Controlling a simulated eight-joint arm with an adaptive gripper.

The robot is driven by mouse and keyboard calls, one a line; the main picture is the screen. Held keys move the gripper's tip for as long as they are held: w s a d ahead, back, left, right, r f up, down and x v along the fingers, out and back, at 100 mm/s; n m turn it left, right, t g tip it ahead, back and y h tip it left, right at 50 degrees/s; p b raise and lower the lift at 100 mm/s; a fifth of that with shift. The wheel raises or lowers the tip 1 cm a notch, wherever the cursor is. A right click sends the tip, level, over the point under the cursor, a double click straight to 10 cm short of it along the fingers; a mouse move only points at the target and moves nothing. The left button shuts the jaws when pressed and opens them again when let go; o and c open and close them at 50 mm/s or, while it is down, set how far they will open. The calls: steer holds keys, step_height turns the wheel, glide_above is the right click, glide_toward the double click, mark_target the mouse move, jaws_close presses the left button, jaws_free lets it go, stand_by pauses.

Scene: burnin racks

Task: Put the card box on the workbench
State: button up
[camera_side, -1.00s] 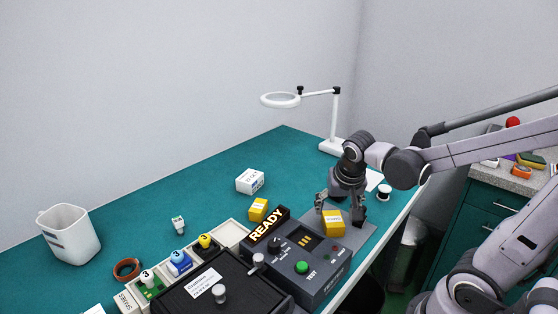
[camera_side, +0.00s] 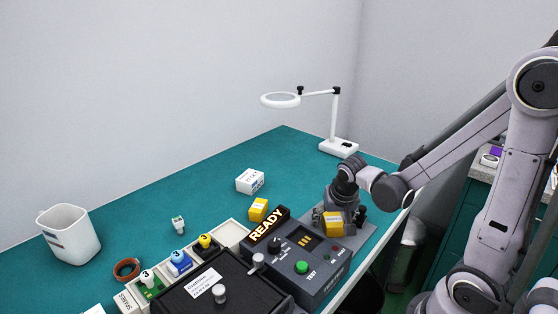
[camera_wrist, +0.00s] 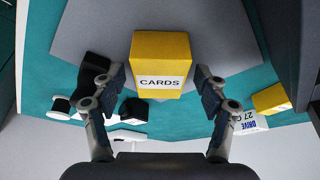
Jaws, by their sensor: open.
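The card box is a yellow box (camera_side: 333,224) with a white label; the label reads CARDS in the wrist view (camera_wrist: 161,65). It sits on the grey plate (camera_side: 357,236) at the right of the tester. My gripper (camera_side: 338,217) is at the box, with its fingers on either side of it in the side view. In the wrist view my gripper (camera_wrist: 160,88) is open, and the box lies between and just beyond the fingertips, with gaps on both sides. The workbench (camera_side: 140,221) has a teal top.
The dark tester (camera_side: 310,272) with a lit READY sign (camera_side: 266,225) stands left of the box. Another yellow box (camera_side: 258,209) and a white box (camera_side: 250,181) stand on the bench. A magnifier lamp (camera_side: 338,147) is behind.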

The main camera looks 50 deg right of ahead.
steer(key=c, duration=1.4)
steer(key=shift+o, duration=0.2)
